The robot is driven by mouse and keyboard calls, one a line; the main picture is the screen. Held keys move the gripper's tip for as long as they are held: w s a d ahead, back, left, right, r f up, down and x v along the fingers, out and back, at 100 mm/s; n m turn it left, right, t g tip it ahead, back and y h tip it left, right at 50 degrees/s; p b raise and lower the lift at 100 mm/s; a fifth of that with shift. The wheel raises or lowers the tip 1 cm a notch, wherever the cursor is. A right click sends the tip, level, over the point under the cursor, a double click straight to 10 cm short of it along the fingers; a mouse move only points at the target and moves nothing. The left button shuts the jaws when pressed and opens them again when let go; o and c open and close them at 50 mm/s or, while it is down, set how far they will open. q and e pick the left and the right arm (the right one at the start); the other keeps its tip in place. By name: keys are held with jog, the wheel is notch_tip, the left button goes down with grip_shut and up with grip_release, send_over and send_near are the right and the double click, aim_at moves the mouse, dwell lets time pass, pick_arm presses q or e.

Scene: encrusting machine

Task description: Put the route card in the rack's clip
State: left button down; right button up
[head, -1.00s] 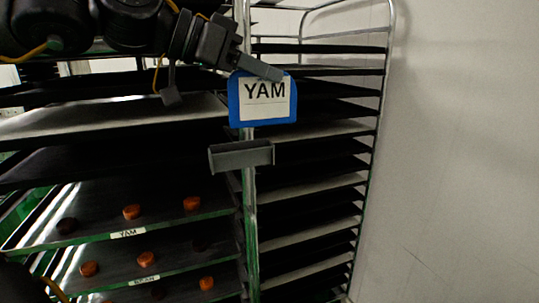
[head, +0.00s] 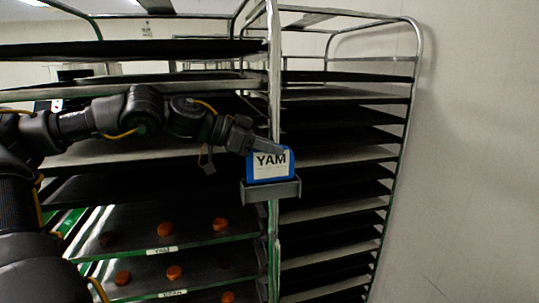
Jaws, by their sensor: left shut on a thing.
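The route card (head: 270,171) is a white card reading YAM with a blue border. My left gripper (head: 264,148) is shut on its top edge, with its arm coming in from the left. The card is upright. Its lower edge meets the rack's grey clip (head: 270,190), and the bottom of the card appears hidden behind the clip's front wall. I cannot tell how deep it sits. The clip is fixed to the front upright post of the rack (head: 273,240). My right gripper is not in view.
Trays with orange pieces (head: 165,229) sit at the lower left, with small labels (head: 162,251) on their front edges. Dark shelves extend behind the post to the right. A bare pale wall (head: 480,150) stands at the right.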

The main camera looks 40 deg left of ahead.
aim_at(269, 162)
pick_arm(q)
jog(key=f, duration=0.1)
jog(key=f+p, duration=0.1)
jog(key=w+a+f, duration=0.1)
jog(key=f, duration=0.1)
jog(key=shift+f, duration=0.1)
jog(key=shift+s+f, duration=0.1)
jog(key=shift+f, duration=0.05)
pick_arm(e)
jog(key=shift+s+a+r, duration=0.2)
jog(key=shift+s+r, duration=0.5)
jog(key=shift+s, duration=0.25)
pick_arm(q)
jog(key=shift+d+f, duration=0.1)
jog(key=shift+d, duration=0.05)
jog(key=c, duration=1.5)
grip_release()
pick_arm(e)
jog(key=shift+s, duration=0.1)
pick_arm(q)
jog(key=shift+o, duration=0.2)
jog(key=shift+r, duration=0.2)
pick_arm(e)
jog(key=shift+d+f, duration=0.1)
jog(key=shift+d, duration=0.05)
